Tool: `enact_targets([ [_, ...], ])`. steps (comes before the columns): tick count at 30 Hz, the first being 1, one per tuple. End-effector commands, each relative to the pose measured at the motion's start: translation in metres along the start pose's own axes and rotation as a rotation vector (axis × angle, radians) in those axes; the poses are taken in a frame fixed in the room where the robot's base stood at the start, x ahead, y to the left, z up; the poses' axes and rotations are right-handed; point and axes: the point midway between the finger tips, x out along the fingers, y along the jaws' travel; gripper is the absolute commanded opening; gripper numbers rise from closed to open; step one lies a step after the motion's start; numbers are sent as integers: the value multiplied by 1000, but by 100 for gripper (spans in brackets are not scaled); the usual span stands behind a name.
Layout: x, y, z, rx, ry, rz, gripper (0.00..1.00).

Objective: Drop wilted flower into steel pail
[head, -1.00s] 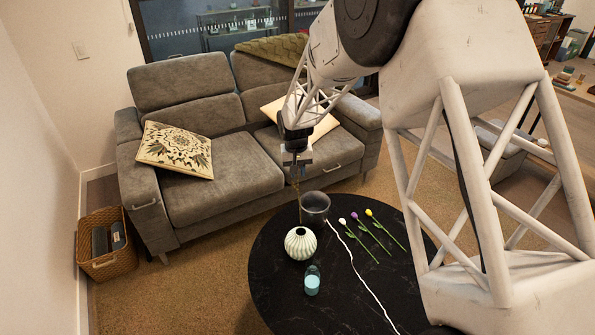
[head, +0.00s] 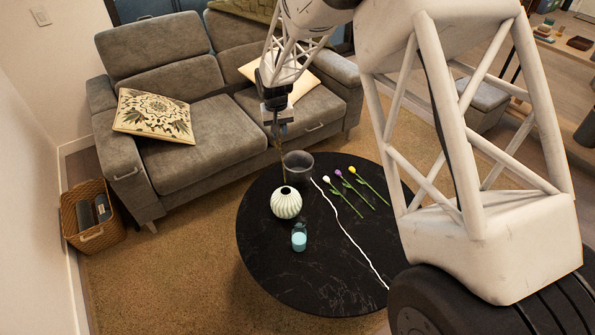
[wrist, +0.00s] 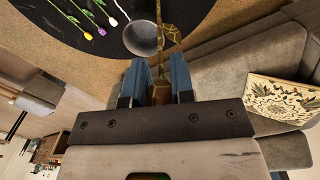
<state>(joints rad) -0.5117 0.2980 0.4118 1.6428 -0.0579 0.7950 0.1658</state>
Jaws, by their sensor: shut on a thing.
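My gripper (head: 277,127) is shut on the wilted flower (head: 281,150), a thin brown stem hanging down from the fingers. In the wrist view, my gripper's blue fingers (wrist: 157,85) have the brown, withered flower (wrist: 159,50) between them. The steel pail (head: 299,164) is a dark grey round vessel near the sofa-side edge of the black table. The stem appears along the pail's left edge in the head view. In the wrist view it passes just right of the pail (wrist: 143,40). Whether its lower end is above the rim or beside it is unclear.
A ribbed white vase (head: 286,203) stands close in front of the pail, with a small blue glass jar (head: 299,238) nearer. Several fresh flowers (head: 358,190) lie right of the pail on the round black table (head: 330,265). A grey sofa (head: 205,130) stands behind.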

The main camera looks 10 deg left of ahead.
Motion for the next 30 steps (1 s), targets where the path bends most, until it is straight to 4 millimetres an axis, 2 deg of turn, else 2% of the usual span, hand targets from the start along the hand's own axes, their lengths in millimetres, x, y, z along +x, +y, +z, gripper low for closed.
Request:
enact_targets([
  [8,1,2,-3,11,0,0,0],
  [14,7,10,-16,74,-3,0,0],
  [20,18,27,-42,200,-5,-2,0],
  [30,43,66,-92,468,-12,-3,0],
])
